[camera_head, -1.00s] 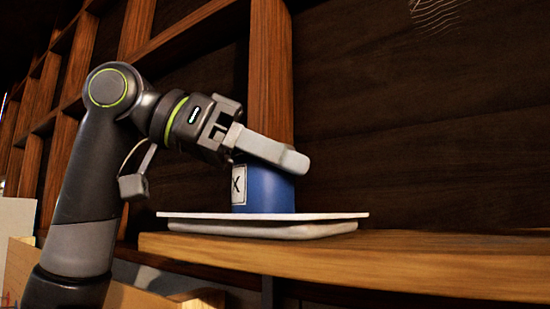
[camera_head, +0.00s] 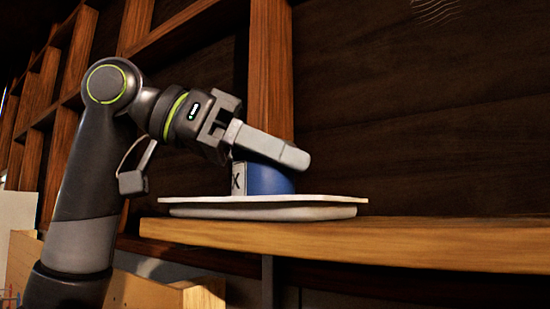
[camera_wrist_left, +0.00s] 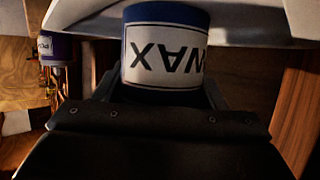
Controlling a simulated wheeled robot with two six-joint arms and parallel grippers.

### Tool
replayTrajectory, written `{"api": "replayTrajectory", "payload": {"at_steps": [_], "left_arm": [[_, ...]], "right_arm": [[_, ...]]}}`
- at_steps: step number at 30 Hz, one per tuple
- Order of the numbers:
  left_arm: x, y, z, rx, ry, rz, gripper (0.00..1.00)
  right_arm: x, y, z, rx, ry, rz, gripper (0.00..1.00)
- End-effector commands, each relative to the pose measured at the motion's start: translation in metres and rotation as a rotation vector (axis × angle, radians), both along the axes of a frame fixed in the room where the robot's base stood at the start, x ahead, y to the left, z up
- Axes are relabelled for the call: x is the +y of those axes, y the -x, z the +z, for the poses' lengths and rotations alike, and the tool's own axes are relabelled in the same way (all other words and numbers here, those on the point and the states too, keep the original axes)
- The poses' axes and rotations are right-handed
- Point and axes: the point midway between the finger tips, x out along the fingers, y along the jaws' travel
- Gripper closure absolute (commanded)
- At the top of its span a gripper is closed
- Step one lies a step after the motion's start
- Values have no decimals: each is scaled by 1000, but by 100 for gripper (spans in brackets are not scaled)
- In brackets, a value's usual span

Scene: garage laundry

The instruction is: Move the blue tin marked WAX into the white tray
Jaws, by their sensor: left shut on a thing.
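The blue tin (camera_head: 265,180) has a pale label; only an X shows in the head view. In the left wrist view the tin (camera_wrist_left: 165,50) reads WAX upside down. My left gripper (camera_head: 272,147) is shut on the tin near its top, one finger across it. The tin is over the white tray (camera_head: 200,199) on the wooden shelf, its lower part hidden behind the tray's near rim. I cannot tell whether its base touches the tray floor. White tray surface (camera_wrist_left: 250,28) shows beside the tin in the wrist view. My right gripper is out of view.
The wooden shelf (camera_head: 430,245) is bare to the right of the tray. Wooden uprights (camera_head: 270,70) and a dark plank wall stand behind. A purple labelled container (camera_wrist_left: 55,48) shows at the left of the wrist view. A wooden box (camera_head: 165,296) is at lower left.

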Motion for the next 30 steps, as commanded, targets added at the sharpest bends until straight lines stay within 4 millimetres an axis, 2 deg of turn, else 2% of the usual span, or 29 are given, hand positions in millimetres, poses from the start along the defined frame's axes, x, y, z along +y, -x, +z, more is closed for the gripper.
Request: {"api": "replayTrajectory", "payload": {"at_steps": [1, 6, 7, 22, 26, 30], "left_arm": [[0, 0, -1, 0, 1, 0, 35], [0, 0, 0, 0, 0, 0, 12], [0, 0, 0, 0, 0, 0, 11], [4, 0, 0, 1, 0, 1, 11], [19, 1, 6, 0, 1, 4, 11], [48, 4, 17, -1, 3, 6, 11]], "right_arm": [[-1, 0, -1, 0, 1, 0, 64], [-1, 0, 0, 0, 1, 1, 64], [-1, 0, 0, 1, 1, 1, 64], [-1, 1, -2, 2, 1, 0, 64], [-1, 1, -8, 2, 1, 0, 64], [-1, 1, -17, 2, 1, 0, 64]]}}
